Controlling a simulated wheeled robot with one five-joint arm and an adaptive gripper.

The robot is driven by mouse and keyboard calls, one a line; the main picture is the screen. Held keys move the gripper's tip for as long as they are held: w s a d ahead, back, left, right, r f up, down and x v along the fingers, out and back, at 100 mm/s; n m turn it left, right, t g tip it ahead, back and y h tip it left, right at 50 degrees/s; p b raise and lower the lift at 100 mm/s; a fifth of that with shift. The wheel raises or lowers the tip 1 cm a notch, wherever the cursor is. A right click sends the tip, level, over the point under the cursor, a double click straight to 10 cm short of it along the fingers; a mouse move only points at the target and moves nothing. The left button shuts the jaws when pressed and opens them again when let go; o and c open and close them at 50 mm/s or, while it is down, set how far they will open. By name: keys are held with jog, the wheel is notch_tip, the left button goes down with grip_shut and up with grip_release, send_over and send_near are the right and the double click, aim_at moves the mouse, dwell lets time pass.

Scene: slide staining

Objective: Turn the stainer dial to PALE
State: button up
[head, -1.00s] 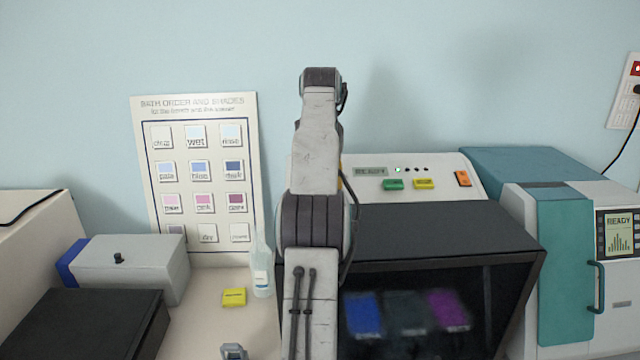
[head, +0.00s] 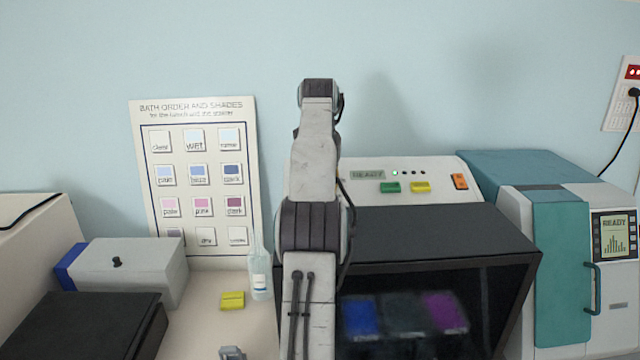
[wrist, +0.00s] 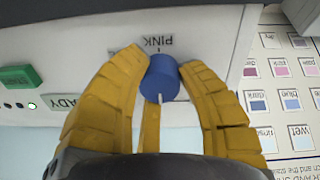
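The stainer dial (wrist: 158,80) is a blue round knob on the white panel in the wrist view, which shows the panel upside down. A word reading PINK and a short tick sit beside the dial's base. A pale line shows at the dial's near edge. My gripper (wrist: 164,62) has its yellow fingers on both sides of the dial, seemingly touching it. No PALE label is visible on the panel. In the head view the stainer (head: 430,240) has a display reading READY; my arm hides the dial and gripper there.
A green button (wrist: 15,78) is on the panel. A shade chart (head: 198,258) stands against the wall left of my arm, with a bottle (head: 260,283) and a yellow block (head: 232,300) near it. A teal-doored machine (head: 562,260) stands at the right.

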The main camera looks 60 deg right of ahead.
jog(key=c, duration=0.4)
jog(key=shift+m, duration=2.3)
grip_shut()
jog(key=o, duration=1.1)
grip_release()
jog(key=shift+d, duration=0.1)
jog(key=shift+c, duration=0.2)
jog(key=shift+o, duration=0.7)
